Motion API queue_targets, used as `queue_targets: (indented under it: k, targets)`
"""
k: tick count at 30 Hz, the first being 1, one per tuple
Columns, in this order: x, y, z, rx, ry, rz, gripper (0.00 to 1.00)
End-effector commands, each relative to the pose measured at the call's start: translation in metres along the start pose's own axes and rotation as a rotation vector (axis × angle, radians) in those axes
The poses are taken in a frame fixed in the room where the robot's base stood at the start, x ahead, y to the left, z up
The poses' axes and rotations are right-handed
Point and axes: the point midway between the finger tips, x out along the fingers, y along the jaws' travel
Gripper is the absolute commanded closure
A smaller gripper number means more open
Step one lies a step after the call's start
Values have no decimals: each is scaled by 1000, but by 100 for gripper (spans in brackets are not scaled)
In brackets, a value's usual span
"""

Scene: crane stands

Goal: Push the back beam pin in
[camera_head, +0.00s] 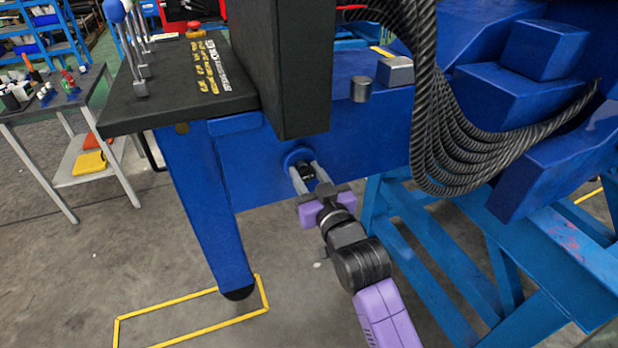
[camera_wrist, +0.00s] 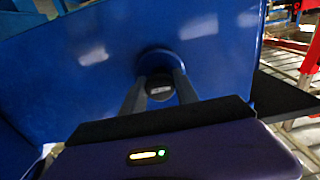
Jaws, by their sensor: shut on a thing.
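The back beam pin (camera_wrist: 159,90) shows as a dark round end with a pale spot, set in a round collar (camera_wrist: 157,62) on the side of the blue beam (camera_head: 362,130). My gripper (camera_wrist: 160,88) is at the collar, its two grey fingers on either side of the pin and shut on it. In the head view my gripper (camera_head: 303,175) reaches up to the same collar from below right. The fingers and the collar hide most of the pin, so I cannot tell how deep it sits.
A dark upright post (camera_head: 283,65) stands just above the collar. Black ribbed hoses (camera_head: 440,130) hang to the right, beside a blue frame (camera_head: 430,240). A blue leg (camera_head: 205,205) stands to the left. A small table (camera_head: 55,120) is farther left.

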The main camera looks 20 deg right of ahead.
Motion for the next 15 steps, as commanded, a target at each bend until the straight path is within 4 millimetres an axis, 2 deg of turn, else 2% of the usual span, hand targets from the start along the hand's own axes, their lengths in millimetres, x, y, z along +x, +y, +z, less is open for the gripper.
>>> queue_targets:
  k: [3,4,6,15]
  targets:
    - [2,0,-1,0,0,0,100]
    - [2,0,-1,0,1,0,58]
    - [2,0,-1,0,1,0,45]
    - [1,0,-1,0,1,0,43]
